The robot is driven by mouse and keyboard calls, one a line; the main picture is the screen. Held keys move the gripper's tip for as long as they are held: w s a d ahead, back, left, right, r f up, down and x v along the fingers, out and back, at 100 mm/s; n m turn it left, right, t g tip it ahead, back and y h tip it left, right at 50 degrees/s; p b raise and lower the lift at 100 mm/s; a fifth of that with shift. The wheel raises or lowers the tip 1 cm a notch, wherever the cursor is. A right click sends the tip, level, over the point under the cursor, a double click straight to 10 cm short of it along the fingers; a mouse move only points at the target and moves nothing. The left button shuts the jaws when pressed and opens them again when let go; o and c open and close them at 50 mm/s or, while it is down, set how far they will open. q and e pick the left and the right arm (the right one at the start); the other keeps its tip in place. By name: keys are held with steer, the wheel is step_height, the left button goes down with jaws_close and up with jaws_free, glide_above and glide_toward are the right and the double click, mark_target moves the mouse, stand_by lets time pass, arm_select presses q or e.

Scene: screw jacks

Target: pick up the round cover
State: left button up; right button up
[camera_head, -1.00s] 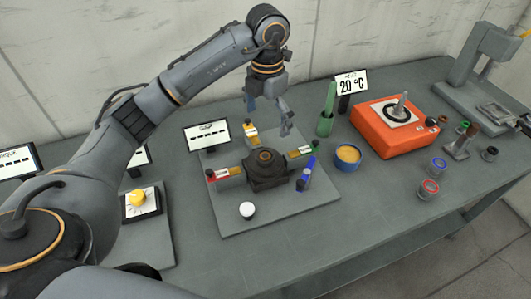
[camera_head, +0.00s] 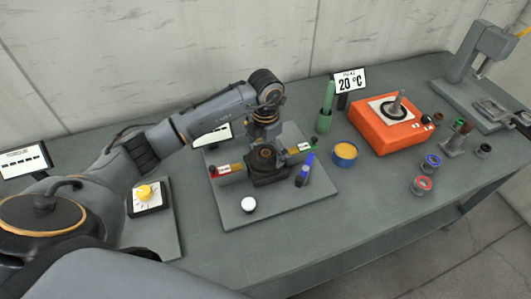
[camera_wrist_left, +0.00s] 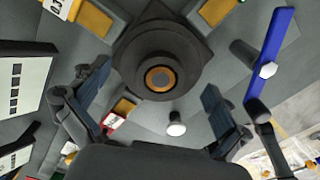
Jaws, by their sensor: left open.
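A dark round cover-like piece with a bronze centre (camera_head: 265,154) sits on top of the dark block (camera_head: 268,175) in the middle of the grey plate. In the left wrist view this round piece (camera_wrist_left: 160,77) lies between and beyond the fingers. My left gripper (camera_wrist_left: 155,85) is open, with one finger on each side and nothing held. In the head view the left wrist is just behind and above the block, and its fingers are largely hidden there. I cannot tell whether they touch the piece. My right gripper is not in view.
A white knob (camera_head: 249,204) stands in front on the plate.

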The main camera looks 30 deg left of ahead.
arm_select(q)
steer(key=shift+s, duration=0.15)
steer(key=c, duration=2)
